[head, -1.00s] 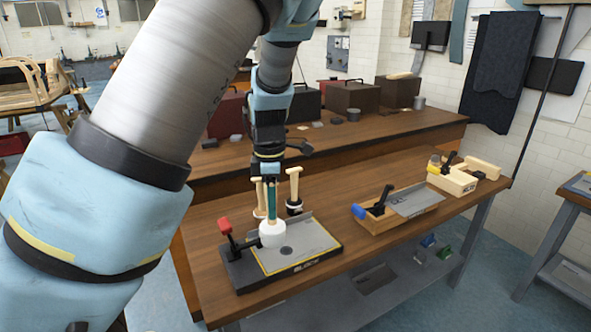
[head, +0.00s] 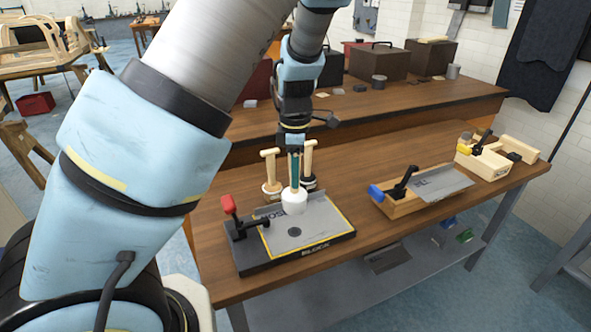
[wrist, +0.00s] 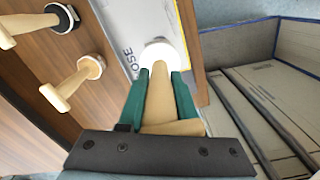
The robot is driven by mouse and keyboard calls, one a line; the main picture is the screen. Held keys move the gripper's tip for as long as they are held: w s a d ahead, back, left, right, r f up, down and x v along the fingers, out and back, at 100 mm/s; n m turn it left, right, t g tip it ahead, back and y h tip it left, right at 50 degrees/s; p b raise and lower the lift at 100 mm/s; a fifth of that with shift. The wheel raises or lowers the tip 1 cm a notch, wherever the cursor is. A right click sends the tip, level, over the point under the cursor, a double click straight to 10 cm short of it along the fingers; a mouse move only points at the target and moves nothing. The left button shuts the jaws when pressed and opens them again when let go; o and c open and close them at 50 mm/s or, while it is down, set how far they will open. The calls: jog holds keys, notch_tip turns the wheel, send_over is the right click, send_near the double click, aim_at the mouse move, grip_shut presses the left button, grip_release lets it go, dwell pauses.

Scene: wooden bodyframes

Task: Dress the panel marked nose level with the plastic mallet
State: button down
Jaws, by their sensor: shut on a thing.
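My gripper (head: 295,170) is shut on the handle of the plastic mallet, whose white head (head: 294,202) points down over the panel. In the wrist view, the green fingers (wrist: 160,95) grip the wooden handle, with the white head (wrist: 162,52) beyond them. The grey panel (head: 320,228) has a yellow outline and a dark round spot (head: 294,232), and lies on a black block (head: 262,268). Part of a word, "OSE", shows on the panel (wrist: 146,20) in the wrist view. The mallet hides part of the panel; I cannot tell the gap between them.
A red-handled clamp (head: 229,206) stands at the block's left. Two wooden-handled tools (head: 270,172) (head: 309,156) stand behind. Wooden fixtures with a blue-handled clamp (head: 377,193) and a yellow-handled clamp (head: 465,149) sit to the right. Bare tabletop (head: 365,160) lies between.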

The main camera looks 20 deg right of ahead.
dwell(0.3)
notch_tip(320, 180, down, 9)
jog(key=b, duration=0.5)
notch_tip(320, 180, up, 8)
jog(key=p, duration=0.5)
jog(key=shift+d+f, duration=0.1)
jog(key=shift+r, duration=0.45)
jog(key=s+a+r, duration=0.2)
jog(key=s+a, duration=0.4)
jog(key=s, duration=0.1)
